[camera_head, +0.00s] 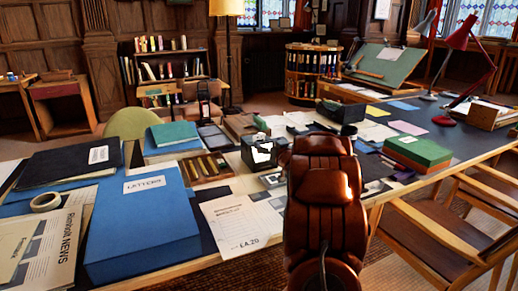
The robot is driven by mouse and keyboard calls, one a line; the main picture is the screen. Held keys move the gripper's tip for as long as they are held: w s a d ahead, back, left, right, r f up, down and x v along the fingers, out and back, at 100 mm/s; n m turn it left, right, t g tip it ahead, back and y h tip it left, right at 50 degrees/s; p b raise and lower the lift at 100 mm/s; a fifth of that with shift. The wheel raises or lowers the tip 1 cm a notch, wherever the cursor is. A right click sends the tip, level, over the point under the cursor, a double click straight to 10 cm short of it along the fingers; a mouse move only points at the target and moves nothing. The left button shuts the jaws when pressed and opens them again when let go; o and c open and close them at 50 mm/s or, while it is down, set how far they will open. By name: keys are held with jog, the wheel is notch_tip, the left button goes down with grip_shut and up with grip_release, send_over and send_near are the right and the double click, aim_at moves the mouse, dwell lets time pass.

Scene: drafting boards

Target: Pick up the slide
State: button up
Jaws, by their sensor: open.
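I cannot tell for certain which item is the slide. A small pale, framed flat piece (271,180) lies on the desk in front of a black box (262,152) with white on it, and it could be the slide. Small flat dark and pale pieces (376,187) lie at the desk's near edge to the right. A glossy brown segmented form, probably my own arm, rises in the middle foreground and hides part of the desk. My gripper cannot be made out; it may be hidden behind this form.
A large blue box (140,225), a tape roll (46,201) and a printed sheet (240,225) crowd the left. A green box (418,151) and red lamp (470,60) stand right. Wooden chairs (425,240) block the right foreground. Some dark desktop (455,138) is bare.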

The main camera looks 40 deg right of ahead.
aim_at(259, 136)
jog(key=shift+b+x, duration=0.3)
jog(key=shift+x, duration=3.6)
jog(key=shift+f, duration=0.15)
jog(key=c, duration=0.9)
